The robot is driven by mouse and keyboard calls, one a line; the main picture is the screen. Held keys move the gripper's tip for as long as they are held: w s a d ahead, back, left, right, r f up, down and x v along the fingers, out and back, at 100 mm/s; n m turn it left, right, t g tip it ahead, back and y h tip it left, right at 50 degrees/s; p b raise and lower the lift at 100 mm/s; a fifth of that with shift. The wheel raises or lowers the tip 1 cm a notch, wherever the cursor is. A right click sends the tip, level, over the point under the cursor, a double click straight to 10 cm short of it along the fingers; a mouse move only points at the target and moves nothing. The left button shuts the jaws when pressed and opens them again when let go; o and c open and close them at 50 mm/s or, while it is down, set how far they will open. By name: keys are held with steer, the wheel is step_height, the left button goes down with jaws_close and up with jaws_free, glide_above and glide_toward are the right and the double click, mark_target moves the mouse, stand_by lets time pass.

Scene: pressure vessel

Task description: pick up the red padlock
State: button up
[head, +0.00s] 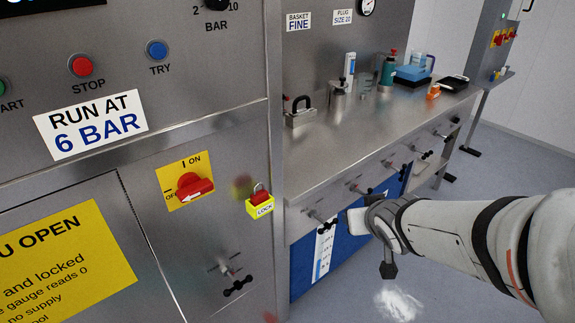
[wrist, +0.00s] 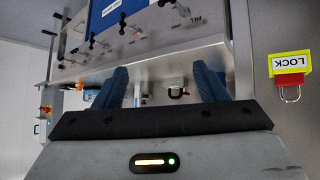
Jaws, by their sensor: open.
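The red padlock (head: 260,196) is on the right edge of the steel front panel, with its shackle up, in a yellow holder marked LOCK (head: 261,209). In the wrist view, which is upside down, the padlock (wrist: 288,79) is at the far right under the yellow holder (wrist: 290,62). My gripper (head: 352,222) is to the right of the padlock in the head view, apart from it, in front of the blue-panelled bench. In the wrist view its two blue fingers (wrist: 160,80) are spread with nothing between them. The padlock is outside the fingers.
A red rotary switch (head: 192,187) on a yellow plate is left of the padlock. A black-knobbed valve (head: 238,284) sticks out below. Several valve handles line the bench front. The steel bench top (head: 345,135) holds bottles, a blue box (head: 411,75) and a black-handled block (head: 300,112).

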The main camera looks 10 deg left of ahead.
steer(key=w+a+f+n+t+y, duration=0.1)
steer(key=w+a+f, duration=0.1)
steer(key=a, duration=0.1)
steer(key=n+t+y+b, duration=0.1)
steer(key=n+y+b, duration=0.4)
steer(key=y, duration=0.6)
glide_toward(262, 197)
steer(key=x, duration=0.4)
steer(key=shift+w+f, duration=0.2)
steer(key=x, duration=0.2)
steer(key=p+x, duration=0.1)
steer(key=x, duration=0.4)
steer(key=shift+w+a+r, duration=0.1)
steer(key=shift+a+r, duration=0.15)
steer(key=shift+a, duration=0.05)
steer(key=shift+c, duration=0.3)
steer(key=c, duration=1.1)
